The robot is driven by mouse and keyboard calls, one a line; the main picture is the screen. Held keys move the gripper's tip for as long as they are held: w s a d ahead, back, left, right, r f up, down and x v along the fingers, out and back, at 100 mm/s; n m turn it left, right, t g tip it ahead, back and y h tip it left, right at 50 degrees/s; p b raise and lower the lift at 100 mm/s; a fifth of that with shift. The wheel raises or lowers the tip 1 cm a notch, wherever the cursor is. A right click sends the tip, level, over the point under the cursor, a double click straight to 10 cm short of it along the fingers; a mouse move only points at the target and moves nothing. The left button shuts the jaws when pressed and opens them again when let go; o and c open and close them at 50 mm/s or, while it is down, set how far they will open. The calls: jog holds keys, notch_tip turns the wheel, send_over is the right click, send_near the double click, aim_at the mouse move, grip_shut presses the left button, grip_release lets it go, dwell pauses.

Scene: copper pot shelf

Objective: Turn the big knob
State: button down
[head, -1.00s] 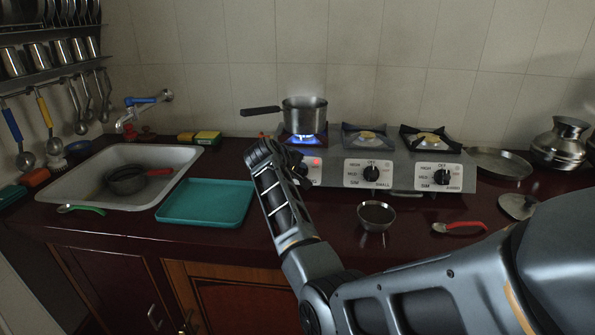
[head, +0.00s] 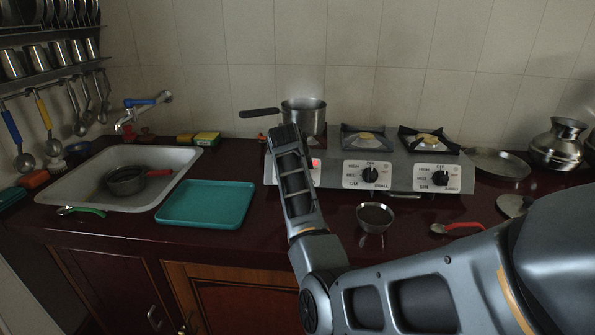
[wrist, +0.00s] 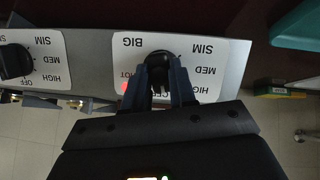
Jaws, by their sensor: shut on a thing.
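The big knob (wrist: 157,62) is black and sits on a white dial plate (wrist: 200,47) marked BIG, SIM, MED and HIGH, seen upside down in the wrist view. My gripper (wrist: 162,86) is shut on it, with one dark finger on each side. A small red light shows beside the fingers. In the head view my arm covers the knob, and only the right part of its plate (head: 315,174) with the red light shows. The stove (head: 402,188) stands on the dark red counter. A steaming pot (head: 309,113) is on its left burner.
The middle knob (head: 370,174) and right knob (head: 440,178) are beside my arm. A small bowl (head: 375,217) stands in front of the stove. A teal tray (head: 205,204) and a sink (head: 165,157) are on the left. A red-handled spoon (head: 462,226) lies at right.

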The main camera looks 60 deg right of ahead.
jog(key=shift+s+f+m+t, duration=0.1)
jog(key=shift+m+t, duration=0.3)
jog(key=shift+m, duration=0.6)
jog(key=c, duration=0.9)
grip_release()
jog(key=shift+b+v, duration=0.3)
jog(key=shift+v, duration=3.65)
jog(key=shift+d, duration=0.1)
